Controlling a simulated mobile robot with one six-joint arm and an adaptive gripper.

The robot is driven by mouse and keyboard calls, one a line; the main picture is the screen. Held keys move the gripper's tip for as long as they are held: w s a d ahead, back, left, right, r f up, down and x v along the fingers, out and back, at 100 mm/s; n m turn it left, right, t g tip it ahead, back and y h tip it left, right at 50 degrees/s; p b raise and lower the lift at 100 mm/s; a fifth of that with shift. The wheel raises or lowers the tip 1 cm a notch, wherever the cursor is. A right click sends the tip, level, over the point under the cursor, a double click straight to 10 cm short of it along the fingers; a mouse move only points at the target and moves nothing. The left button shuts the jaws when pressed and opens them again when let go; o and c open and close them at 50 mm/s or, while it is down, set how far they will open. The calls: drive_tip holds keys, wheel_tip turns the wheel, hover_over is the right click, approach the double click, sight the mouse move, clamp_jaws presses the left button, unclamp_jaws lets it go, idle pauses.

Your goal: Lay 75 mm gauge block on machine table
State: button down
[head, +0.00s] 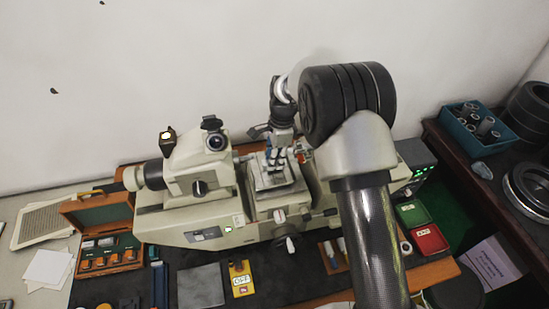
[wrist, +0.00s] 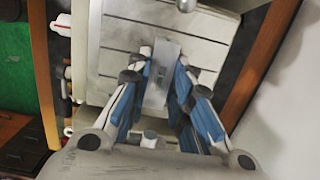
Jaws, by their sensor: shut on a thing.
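My gripper (head: 277,160) is over the machine table (head: 262,185), the light grey plate in the middle of the measuring machine. In the wrist view my gripper (wrist: 162,72) has its blue-padded fingers on both sides of a flat, shiny metal block, the 75 mm gauge block (wrist: 156,92), and is shut on it. The slotted machine table (wrist: 118,62) lies behind the block in that view. I cannot tell whether the block touches the table. In the head view the fingers hide most of the block.
The machine's eyepiece head (head: 200,165) stands close left of the table. An open wooden case (head: 110,250) lies at the left front. Green (head: 412,214) and red (head: 430,239) boxes lie at the right. A teal tray (head: 462,122) of rings stands on the right-hand bench.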

drive_tip(key=c, duration=1.4)
unclamp_jaws()
drive_tip(key=shift+f, duration=0.1)
drive_tip(key=shift+o, duration=0.2)
drive_tip(key=shift+r+p, duration=2.75)
drive_tip(key=shift+r, duration=1.6)
drive_tip(key=shift+f, duration=0.1)
